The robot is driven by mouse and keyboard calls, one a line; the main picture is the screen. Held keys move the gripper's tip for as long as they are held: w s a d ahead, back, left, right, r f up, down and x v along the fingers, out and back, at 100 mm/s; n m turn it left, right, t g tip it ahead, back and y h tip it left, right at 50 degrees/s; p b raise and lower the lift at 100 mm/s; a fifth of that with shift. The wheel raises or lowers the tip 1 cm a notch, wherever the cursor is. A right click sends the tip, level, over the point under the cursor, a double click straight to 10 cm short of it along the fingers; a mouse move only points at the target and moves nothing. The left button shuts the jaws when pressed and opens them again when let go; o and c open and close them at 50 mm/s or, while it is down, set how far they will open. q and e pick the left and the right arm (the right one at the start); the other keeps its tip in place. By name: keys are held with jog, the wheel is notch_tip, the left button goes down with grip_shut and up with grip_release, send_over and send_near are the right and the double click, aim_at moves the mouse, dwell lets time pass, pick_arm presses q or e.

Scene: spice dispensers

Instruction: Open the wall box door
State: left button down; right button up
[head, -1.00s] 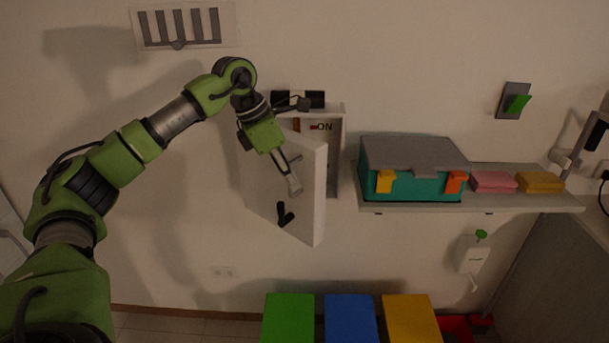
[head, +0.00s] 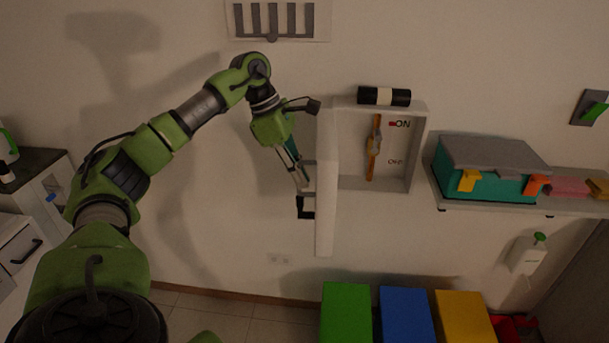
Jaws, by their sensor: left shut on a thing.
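The wall box (head: 421,150) hangs on the wall in the head view, its interior open to sight with an orange lever (head: 374,150) and the ON and OFF marks. Its white door (head: 326,200) stands well out from the wall, seen nearly edge-on, at the box's left side. The black door handle (head: 305,212) is on the door's outer, left face. My left gripper (head: 306,178) is on that outer side, shut at the handle; its fingers partly hide the grip. My right gripper is not in view.
To the right, a shelf (head: 480,206) bears a teal case (head: 484,178). Below stand green (head: 346,312), blue (head: 406,314) and yellow (head: 464,315) boxes. The wall left of the door is clear.

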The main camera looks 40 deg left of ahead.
pick_arm(q)
jog(key=shift+s+a, duration=0.3)
jog(key=shift+a, duration=0.6)
jog(key=c, duration=2.2)
grip_release()
jog(key=shift+o, duration=0.2)
jog(key=shift+r, duration=0.1)
jog(key=v, duration=1.1)
jog(key=shift+r, duration=0.4)
jog(key=shift+s+a, duration=0.1)
